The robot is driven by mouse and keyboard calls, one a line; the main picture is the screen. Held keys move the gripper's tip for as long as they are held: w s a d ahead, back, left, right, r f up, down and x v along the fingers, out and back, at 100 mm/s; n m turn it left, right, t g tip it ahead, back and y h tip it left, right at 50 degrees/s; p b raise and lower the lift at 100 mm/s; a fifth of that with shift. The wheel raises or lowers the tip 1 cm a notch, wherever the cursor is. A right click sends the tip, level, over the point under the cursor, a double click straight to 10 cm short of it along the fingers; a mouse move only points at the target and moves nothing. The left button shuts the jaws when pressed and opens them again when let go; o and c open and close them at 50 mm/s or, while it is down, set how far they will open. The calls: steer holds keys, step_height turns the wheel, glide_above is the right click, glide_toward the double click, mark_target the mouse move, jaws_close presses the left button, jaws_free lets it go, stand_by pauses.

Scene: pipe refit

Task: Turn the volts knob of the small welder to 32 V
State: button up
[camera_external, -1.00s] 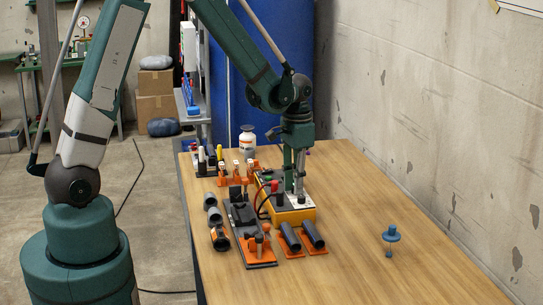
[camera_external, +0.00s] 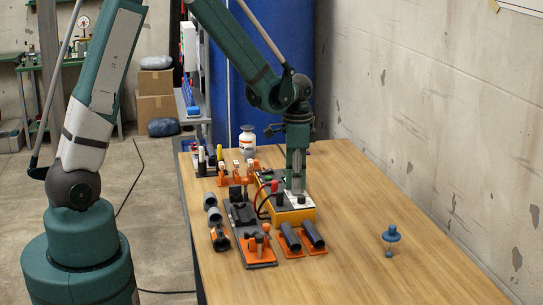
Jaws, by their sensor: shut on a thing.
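The small welder (camera_external: 293,215) is a yellow box with a pale top panel, standing on the wooden table. My gripper (camera_external: 297,189) points straight down over this panel and is shut on a knob there, taken as the volts knob. The fingers mostly hide that knob, and its scale and pointer are too small to read. A dark knob (camera_external: 300,201) shows at the front of the panel, close to the fingertips. A red plug (camera_external: 274,187) and a dark plug (camera_external: 279,199) stand at the welder's left side.
Left of the welder lie a dark fixture plate (camera_external: 242,216) with orange clamps, and grey pipe pieces. Two dark pipes on orange bases (camera_external: 313,235) lie in front.

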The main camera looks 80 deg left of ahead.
steer(key=o, duration=0.9)
steer(key=shift+r, duration=0.15)
steer(key=shift+r, duration=5.85)
steer(key=shift+d, duration=0.1)
steer(key=s+d+r+n+t, duration=0.1)
steer(key=s+d+r+t, duration=0.1)
steer(key=s+d+r, duration=0.45)
steer(key=s+d+r+t, duration=0.2)
steer(key=s+d+r, duration=0.15)
steer(key=d, duration=0.65)
steer(key=shift+s+d+r+n+t, duration=0.25)
steer(key=shift+s+d+t, duration=0.3)
steer(key=shift+s+d, duration=1.25)
steer(key=shift+s+d+r+n+t, duration=0.3)
steer(key=shift+s+d+t, duration=0.2)
steer(key=shift+s+d, duration=1.35)
steer(key=shift+s+d+r+n+t, duration=0.25)
steer(key=shift+s+d+t, duration=0.3)
steer(key=shift+s+d, duration=1.25)
